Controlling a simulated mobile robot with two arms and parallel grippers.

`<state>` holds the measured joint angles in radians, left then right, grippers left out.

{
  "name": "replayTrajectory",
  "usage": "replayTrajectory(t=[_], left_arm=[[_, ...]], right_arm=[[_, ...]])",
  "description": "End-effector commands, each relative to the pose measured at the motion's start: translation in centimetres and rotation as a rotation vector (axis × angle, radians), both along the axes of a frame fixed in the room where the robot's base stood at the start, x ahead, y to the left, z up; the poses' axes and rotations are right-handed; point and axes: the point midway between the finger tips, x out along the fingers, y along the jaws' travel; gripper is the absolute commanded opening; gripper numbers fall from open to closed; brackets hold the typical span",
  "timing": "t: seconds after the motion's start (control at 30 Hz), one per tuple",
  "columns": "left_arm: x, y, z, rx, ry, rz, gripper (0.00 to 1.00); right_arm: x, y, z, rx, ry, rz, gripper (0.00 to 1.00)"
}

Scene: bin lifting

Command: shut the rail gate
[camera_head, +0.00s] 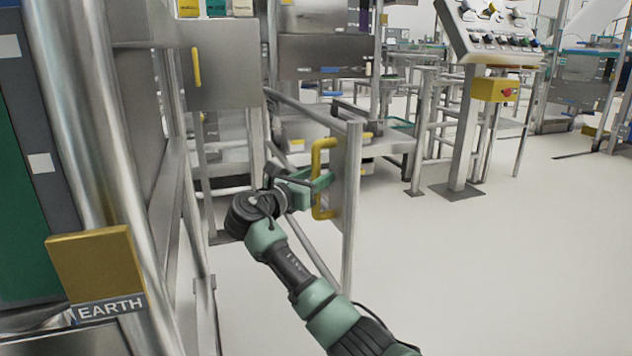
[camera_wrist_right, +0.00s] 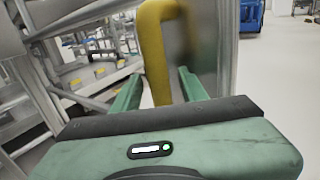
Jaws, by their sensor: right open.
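The rail gate (camera_head: 352,205) is a grey metal frame with an upright end post and a plate, standing swung out toward me in the middle of the head view. A yellow handle (camera_head: 316,165) is fixed to its plate. My right gripper (camera_head: 325,183) is at the handle's lower half, with its fingers open. In the right wrist view the yellow handle (camera_wrist_right: 156,50) stands between the two green fingers (camera_wrist_right: 160,92), with gaps visible on both sides. The far hinge end of the gate is partly hidden behind other frames. My left gripper is out of view.
A steel post and a yellow EARTH sign (camera_head: 97,265) stand close on the left. A second yellow handle (camera_head: 196,68) is on a steel panel behind. A control console (camera_head: 490,35) with a yellow button box (camera_head: 494,90) stands at the right. The floor at right is clear.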

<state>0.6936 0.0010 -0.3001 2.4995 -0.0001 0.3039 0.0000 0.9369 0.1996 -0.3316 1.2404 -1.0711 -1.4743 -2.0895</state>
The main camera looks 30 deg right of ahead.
Motion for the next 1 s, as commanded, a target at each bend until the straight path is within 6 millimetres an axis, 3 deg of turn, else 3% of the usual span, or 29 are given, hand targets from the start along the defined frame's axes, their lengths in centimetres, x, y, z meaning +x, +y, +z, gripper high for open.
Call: replayTrajectory(t=[0.17, 0.3, 0.33, 1.0], left_arm=[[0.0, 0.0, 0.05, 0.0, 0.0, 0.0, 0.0], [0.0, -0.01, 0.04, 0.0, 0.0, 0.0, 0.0], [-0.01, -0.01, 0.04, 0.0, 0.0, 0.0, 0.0], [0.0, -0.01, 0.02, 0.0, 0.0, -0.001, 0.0]], right_arm=[[-0.01, -0.01, 0.05, 0.0, 0.0, 0.0, 0.41], [-0.01, 0.0, 0.04, 0.0, 0.0, 0.0, 0.02], [-0.01, 0.01, 0.03, 0.0, 0.0, 0.0, 0.0], [-0.02, 0.03, -0.04, 0.001, 0.001, -0.001, 0.0]])
